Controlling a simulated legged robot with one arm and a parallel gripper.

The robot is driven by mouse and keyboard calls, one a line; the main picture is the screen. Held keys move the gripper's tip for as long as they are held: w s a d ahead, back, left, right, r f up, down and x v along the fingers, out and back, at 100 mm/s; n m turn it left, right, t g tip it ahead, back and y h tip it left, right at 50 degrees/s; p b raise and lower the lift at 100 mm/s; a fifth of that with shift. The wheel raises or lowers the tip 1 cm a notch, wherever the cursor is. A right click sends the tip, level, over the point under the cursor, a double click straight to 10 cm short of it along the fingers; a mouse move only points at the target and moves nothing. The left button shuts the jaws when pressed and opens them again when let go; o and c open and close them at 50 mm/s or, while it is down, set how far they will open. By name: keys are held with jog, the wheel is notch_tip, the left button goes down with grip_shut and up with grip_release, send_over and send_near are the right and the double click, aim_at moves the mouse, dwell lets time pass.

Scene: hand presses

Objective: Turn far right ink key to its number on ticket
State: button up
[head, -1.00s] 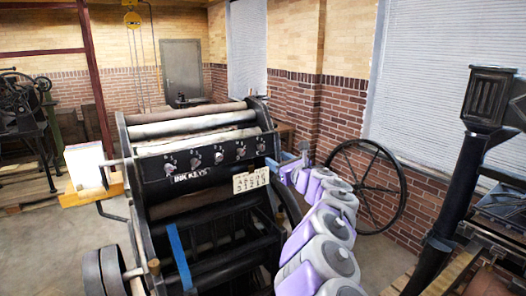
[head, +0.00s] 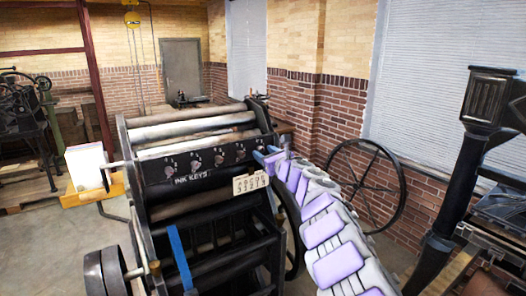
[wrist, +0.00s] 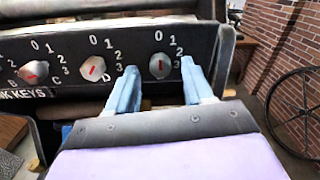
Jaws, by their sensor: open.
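The far right ink key (wrist: 160,66) is a grey round knob with a red mark, under a 0 and beside 1, 2 and 3. Its red mark stands about upright, toward the 0. My gripper (wrist: 159,67) is open, with one blue finger on each side of this key; I cannot tell whether they touch it. In the head view my gripper (head: 266,156) is at the right end of the ink key panel (head: 205,180) and partly hides that key. The pale ticket (head: 250,183) hangs below the panel; its digits are too small to read surely.
Two more ink keys (wrist: 92,69) (wrist: 34,72) sit left of my gripper. The press side frame (wrist: 224,60) rises close to the right finger. A large spoked wheel (head: 366,184) stands at the right, before the brick wall.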

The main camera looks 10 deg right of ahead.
jog(key=shift+p+x, duration=0.35)
jog(key=shift+x, duration=0.55)
jog(key=shift+w, duration=0.1)
grip_shut()
